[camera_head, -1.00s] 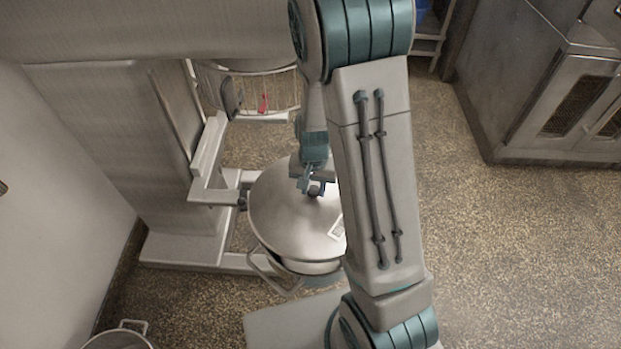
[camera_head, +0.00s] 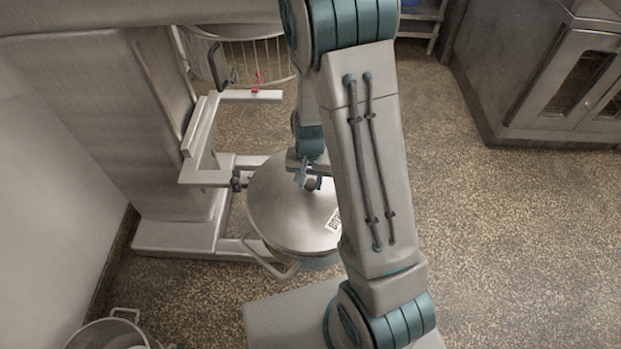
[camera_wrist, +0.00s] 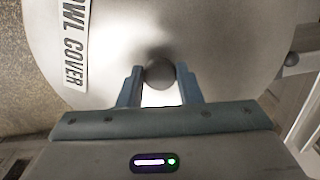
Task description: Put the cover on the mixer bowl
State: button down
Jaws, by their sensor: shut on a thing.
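The bowl cover (camera_head: 281,215) is a round metal lid with a dark knob and a white label. It lies over the mixer bowl, hiding the bowl's opening; I cannot tell whether it is fully seated. In the wrist view the cover (camera_wrist: 215,40) fills most of the picture, with "BOWL COVER" on its label. My gripper (camera_head: 311,182) is shut on the cover's knob, and the wrist view shows the knob (camera_wrist: 159,74) between its fingers. The mixer bowl (camera_head: 318,261) shows only as a side and a handle below the cover. My arm hides the cover's right part.
The mixer (camera_head: 170,120) stands at left, with bowl arms and a wire guard (camera_head: 262,60) above and behind the bowl. A metal pot (camera_head: 108,335) is at the bottom left. An oven (camera_head: 560,85) stands at the upper right. The floor on the right is clear.

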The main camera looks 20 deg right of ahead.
jog(key=shift+f, duration=0.2)
dwell(0.5)
jog(key=shift+f+b, duration=0.3)
jog(key=shift+b, duration=0.1)
jog(key=shift+f+b, duration=0.85)
jog(key=shift+f, duration=0.15)
dwell(0.8)
jog(key=c, duration=0.9)
grip_release()
jog(key=shift+c, duration=0.2)
notch_tip(320, 180, up, 14)
jog(key=p, duration=0.2)
jog(key=s+r+n+t+p, duration=0.2)
jog(key=s+r+n+p, duration=0.2)
jog(key=s+r, duration=0.9)
notch_tip(320, 180, up, 3)
jog(key=shift+s+r+n+t+p, duration=0.1)
jog(key=shift+s+n+t+p, duration=0.25)
jog(key=shift+s+n+t, duration=0.05)
